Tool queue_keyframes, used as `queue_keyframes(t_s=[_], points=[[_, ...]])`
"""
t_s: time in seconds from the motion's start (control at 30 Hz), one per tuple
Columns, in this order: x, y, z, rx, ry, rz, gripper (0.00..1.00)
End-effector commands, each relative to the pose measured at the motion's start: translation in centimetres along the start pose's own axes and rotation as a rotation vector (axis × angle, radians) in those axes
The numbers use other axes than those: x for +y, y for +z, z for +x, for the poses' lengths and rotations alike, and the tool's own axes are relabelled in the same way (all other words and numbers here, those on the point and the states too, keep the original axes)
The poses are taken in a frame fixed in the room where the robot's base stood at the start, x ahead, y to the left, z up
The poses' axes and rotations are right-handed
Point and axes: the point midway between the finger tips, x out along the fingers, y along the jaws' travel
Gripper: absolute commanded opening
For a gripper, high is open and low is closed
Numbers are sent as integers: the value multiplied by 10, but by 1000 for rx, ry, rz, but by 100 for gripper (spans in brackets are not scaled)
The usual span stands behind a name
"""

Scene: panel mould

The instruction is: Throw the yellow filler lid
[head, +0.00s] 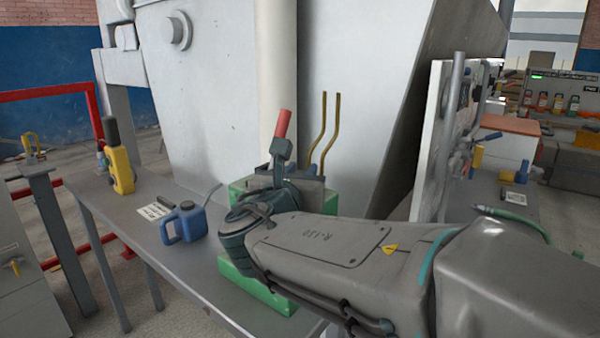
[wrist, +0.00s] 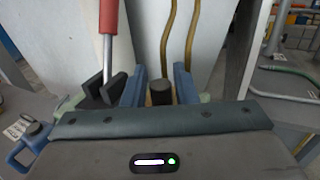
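I make out no yellow filler lid for certain in either view. The green unit (head: 240,270) stands on the grey bench, partly hidden by my arm. A lever with a red handle (head: 283,124) rises from its top, and it also shows in the wrist view (wrist: 109,17). My gripper is hidden by my arm in the head view. In the wrist view its two blue fingers (wrist: 160,72) stand apart. A dark brown round post (wrist: 161,93) shows between them; I cannot tell whether they touch it.
Two bent brass rods (head: 322,130) rise behind the unit, before a big pale machine wall (head: 220,80). A blue jug (head: 186,226) and a yellow tool with a black handle (head: 122,170) stand on the bench (head: 120,205) to the left. A white upright panel (head: 432,140) is at right.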

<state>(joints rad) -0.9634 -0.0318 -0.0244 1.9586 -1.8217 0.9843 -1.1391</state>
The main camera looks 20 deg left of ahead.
Motion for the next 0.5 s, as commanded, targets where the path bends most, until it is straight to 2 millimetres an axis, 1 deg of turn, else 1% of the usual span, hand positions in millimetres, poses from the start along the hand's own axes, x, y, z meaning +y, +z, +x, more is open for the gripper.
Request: queue_keyframes(t_s=[0.03,0.07,0.1,0.33,0.5], points=[[0,0,0,0,0,0,11],[0,0,0,0,0,0,2],[0,0,0,0,0,0,0],[0,2,0,7,0,3,0],[0,6,1,41,1,16,0]])
